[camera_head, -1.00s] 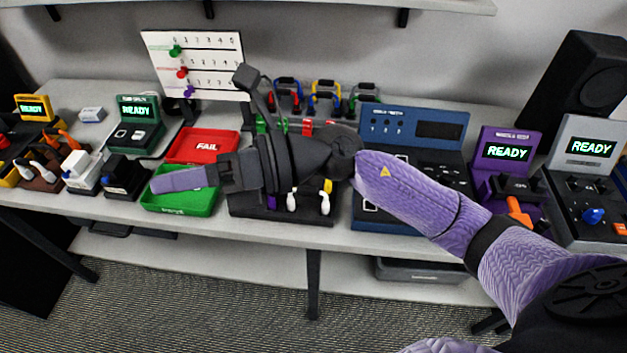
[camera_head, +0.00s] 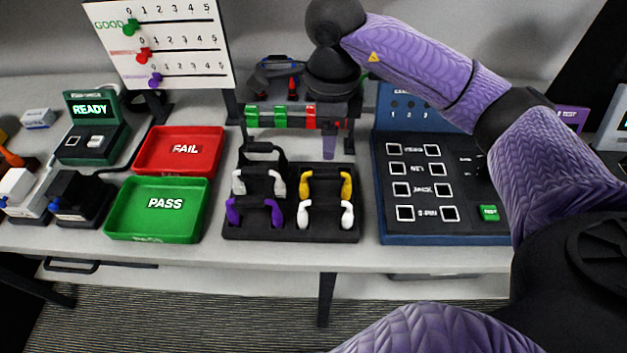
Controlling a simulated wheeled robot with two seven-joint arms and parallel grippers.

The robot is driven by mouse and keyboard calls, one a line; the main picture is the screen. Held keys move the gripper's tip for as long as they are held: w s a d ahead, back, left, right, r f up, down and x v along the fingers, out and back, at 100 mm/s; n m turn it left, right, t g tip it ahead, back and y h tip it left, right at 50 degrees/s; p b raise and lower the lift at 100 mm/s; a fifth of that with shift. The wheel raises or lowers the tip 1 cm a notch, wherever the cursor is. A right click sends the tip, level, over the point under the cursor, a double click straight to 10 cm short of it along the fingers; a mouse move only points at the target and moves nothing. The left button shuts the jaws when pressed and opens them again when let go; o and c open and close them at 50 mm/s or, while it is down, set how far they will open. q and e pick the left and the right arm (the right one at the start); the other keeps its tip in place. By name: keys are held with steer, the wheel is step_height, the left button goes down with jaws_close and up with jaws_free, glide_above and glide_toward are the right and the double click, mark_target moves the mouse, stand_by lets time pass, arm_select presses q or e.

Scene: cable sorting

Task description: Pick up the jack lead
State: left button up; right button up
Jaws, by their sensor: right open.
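Several short leads lie in a black rack (camera_head: 291,233) on the table: a black one (camera_head: 264,150) at the back left, a grey-white one (camera_head: 259,182), a yellow one (camera_head: 326,184), a purple one (camera_head: 255,212) and a white one (camera_head: 325,215). I cannot tell by its look which is the jack lead. My right gripper (camera_head: 329,146) points down over the back right of the rack, just behind the yellow lead. It is open and holds nothing that I can see; only one purple fingertip shows clearly. My left gripper is not in view.
A red FAIL tray (camera_head: 180,166) and a green PASS tray (camera_head: 159,225) stand left of the rack. A blue test panel (camera_head: 430,230) with a JACK row stands to its right. A bar with green and red blocks (camera_head: 280,117) stands behind. A whiteboard (camera_head: 180,62) is at the back left.

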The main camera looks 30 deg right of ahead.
mark_target(326, 170)
step_height(326, 170, down, 11)
steer(key=shift+w+r+b, duration=0.1)
steer(key=shift+r+b, duration=0.05)
steer(key=shift+b, duration=1)
jaws_close()
